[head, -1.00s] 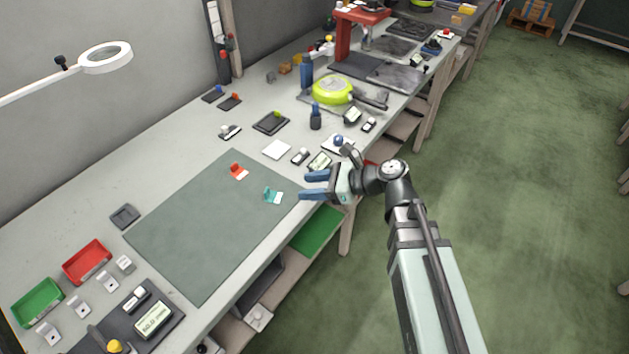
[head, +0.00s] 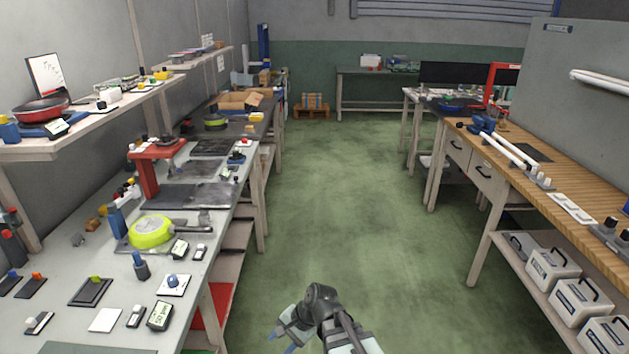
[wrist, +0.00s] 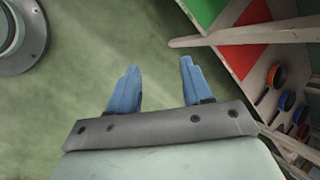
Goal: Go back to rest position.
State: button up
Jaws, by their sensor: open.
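My gripper (wrist: 158,88) shows in the wrist view with its two blue fingers spread apart and nothing between them. Behind the fingers is the green floor. In the head view my gripper (head: 283,338) is at the bottom centre, over the floor and to the right of the left workbench (head: 70,318). Its fingers are partly cut off by the lower picture edge there.
A yellow-green pan (head: 152,231) and several small devices stand on the left bench. A wooden bench (head: 560,170) with pipes stands on the right. The green floor (head: 340,190) between them is clear. The wrist view shows red and green shelf panels (wrist: 245,38) at right.

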jog(key=d+f+n+h, duration=0.3)
jog(key=d+f, duration=0.2)
jog(key=d, duration=0.8)
jog(key=d+f+n+h, duration=0.3)
jog(key=d+f+n, duration=0.1)
jog(key=d, duration=0.9)
jog(key=s+f+g, duration=0.3)
jog(key=s+f, duration=0.7)
jog(key=s, duration=0.4)
jog(key=s+f+g, duration=0.3)
jog(key=s+f, duration=0.7)
jog(key=s, duration=0.5)
jog(key=shift+s+a+f, duration=0.1)
